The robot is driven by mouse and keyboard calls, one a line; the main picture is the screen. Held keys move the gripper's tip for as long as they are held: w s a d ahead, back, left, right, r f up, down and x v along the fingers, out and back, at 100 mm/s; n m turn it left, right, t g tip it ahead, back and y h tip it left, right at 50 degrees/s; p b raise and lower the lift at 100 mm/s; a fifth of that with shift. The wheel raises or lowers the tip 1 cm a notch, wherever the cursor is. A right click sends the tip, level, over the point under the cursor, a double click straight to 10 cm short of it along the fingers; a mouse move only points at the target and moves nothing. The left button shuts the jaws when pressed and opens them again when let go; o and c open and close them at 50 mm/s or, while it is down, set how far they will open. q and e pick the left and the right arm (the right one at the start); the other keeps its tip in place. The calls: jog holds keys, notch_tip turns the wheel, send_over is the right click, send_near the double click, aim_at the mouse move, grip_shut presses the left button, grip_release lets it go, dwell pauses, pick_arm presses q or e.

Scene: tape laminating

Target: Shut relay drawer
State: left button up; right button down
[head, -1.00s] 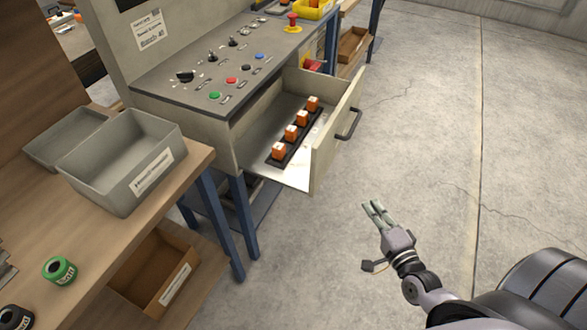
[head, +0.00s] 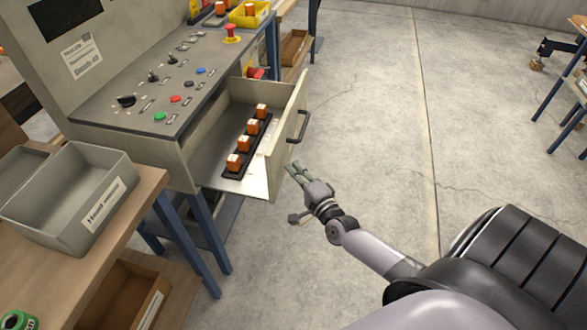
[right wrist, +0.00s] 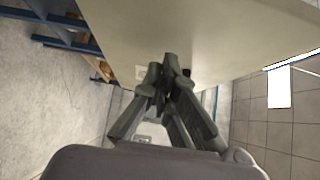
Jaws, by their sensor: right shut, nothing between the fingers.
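The relay drawer (head: 281,150) stands pulled out of the grey control cabinet in the head view. Several orange relays (head: 249,128) sit in a row on a black strip inside it. A dark bar handle (head: 299,127) is on its front panel. My right gripper (head: 293,169) is shut and empty, close to the outer face of the front panel, below the handle. In the right wrist view the shut fingers (right wrist: 165,75) point at a pale flat panel (right wrist: 200,35), which looks like the drawer front. I cannot tell whether they touch it. My left gripper is not in view.
The control panel (head: 150,97) with buttons and knobs is above the drawer. A grey open box (head: 65,190) stands on the wooden bench at left. A yellow bin (head: 250,14) is at the back. The floor (head: 375,120) right of the drawer is clear.

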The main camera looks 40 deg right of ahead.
jog(key=shift+w+a, duration=0.15)
jog(key=shift+w, duration=0.05)
dwell(0.3)
